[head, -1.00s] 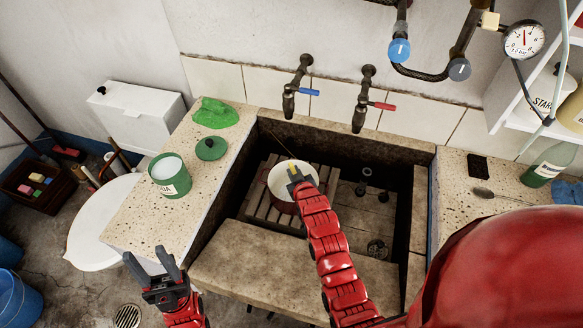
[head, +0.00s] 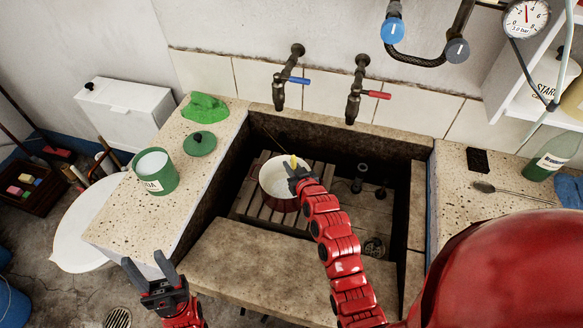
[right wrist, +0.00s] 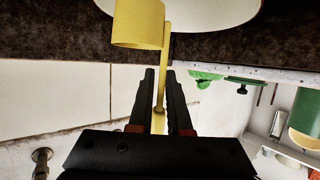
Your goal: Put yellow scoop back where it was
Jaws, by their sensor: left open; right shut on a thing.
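The yellow scoop (head: 293,161) is held by my right gripper (head: 297,173), over the right part of a white-and-red pot (head: 266,187) in the trough. In the right wrist view the scoop's cup (right wrist: 138,24) is beyond the fingertips, and its handle runs between my right fingers (right wrist: 159,75). The pot's white inside (right wrist: 215,12) shows past the cup. A green tin (head: 165,183) with pale contents stands open on the left ledge, its green lid (head: 200,144) lying beside it. My left gripper (head: 147,265) is open and empty, in front of that ledge.
The stone trough (head: 246,258) has taps with blue (head: 299,80) and red (head: 378,95) handles above it. A green cloth (head: 204,107) lies on the left ledge. A spoon (head: 510,192) and a bottle (head: 551,157) are on the right ledge. The left ledge's front part is clear.

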